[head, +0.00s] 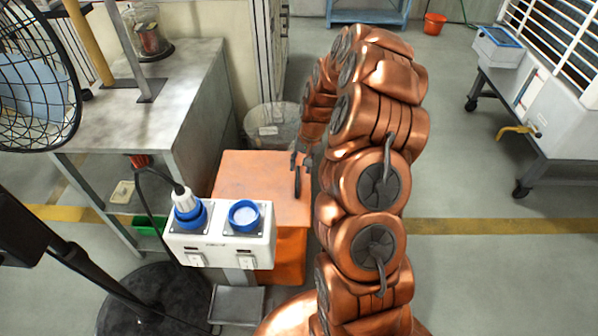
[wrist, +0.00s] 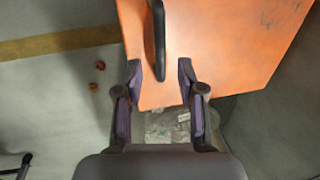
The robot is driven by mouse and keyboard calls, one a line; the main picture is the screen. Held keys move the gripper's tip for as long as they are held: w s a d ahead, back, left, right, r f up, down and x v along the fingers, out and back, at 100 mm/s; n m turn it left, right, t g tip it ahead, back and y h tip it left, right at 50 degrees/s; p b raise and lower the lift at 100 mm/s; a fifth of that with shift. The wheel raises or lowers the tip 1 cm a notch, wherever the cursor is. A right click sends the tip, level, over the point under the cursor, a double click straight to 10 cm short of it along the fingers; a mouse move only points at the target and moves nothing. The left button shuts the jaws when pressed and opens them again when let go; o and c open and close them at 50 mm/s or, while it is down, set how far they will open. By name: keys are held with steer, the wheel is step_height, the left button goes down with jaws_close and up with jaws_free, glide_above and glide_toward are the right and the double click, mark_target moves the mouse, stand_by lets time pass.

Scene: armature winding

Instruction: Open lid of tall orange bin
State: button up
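The tall orange bin's body (head: 291,258) shows below its flat orange lid (head: 250,175), partly hidden by the white socket box. The lid looks down on the bin. A dark upright handle or bar (head: 297,183) stands at the lid's right side. In the wrist view the lid (wrist: 225,45) fills the top, with the dark handle (wrist: 159,40) just beyond my fingertips. My gripper (head: 302,160) is over the lid's far right edge. In the wrist view my gripper (wrist: 160,82) is open and empty, its fingers on either side of the handle's line.
A clear waste bin (head: 272,128) stands behind the orange bin. A white socket box (head: 220,240) with blue sockets is in front. A grey workbench (head: 180,85) and a black fan (head: 40,80) are at the left. The floor (head: 470,270) to the right is clear.

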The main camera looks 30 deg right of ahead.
mark_target(298, 175)
steer(key=shift+w+a+f, duration=0.1)
steer(key=shift+a+f, duration=0.05)
steer(key=shift+f, duration=0.75)
steer(key=shift+w+a+f, duration=0.1)
steer(key=shift+f, duration=0.75)
jaws_close()
